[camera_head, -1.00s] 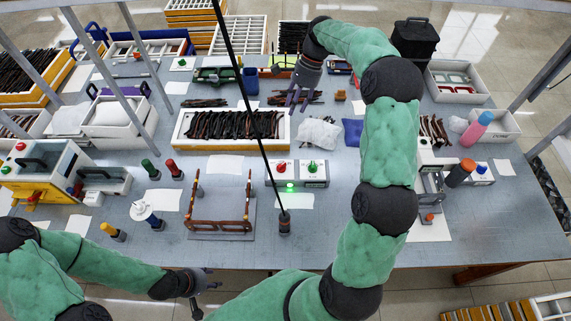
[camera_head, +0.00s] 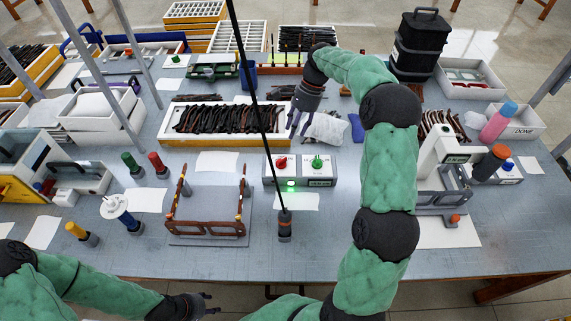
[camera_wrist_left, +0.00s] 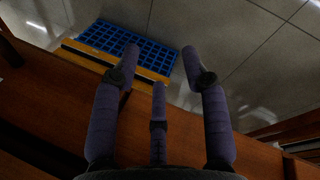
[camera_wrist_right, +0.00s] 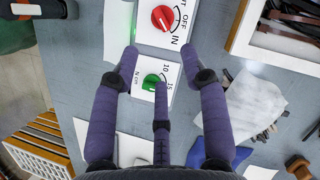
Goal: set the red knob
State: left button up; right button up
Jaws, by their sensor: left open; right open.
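The red knob (camera_head: 281,162) sits on a white control box in the middle of the table, left of a green knob (camera_head: 317,161) on its own white box. In the right wrist view the red knob (camera_wrist_right: 162,18) is at the top, beside the words OFF and IN, and the green knob (camera_wrist_right: 152,82) lies between the fingertips' lines of sight. My right gripper (camera_head: 297,118) is open and empty behind the boxes; it also shows in the right wrist view (camera_wrist_right: 165,75). My left gripper (camera_head: 208,303) is open and empty at the table's front edge; the left wrist view (camera_wrist_left: 160,65) shows it over the edge.
A green light (camera_head: 291,184) glows in front of the red knob's box. A dark pole tool (camera_head: 284,225) stands in front of it. A brown frame rack (camera_head: 205,228) stands left.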

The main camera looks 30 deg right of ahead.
aim_at(284, 159)
jog(key=b+x, duration=0.4)
jog(key=x, duration=0.7)
jog(key=shift+d+f+b, duration=0.1)
jog(key=shift+f+b, duration=0.15)
jog(key=shift+b, duration=0.05)
grip_shut()
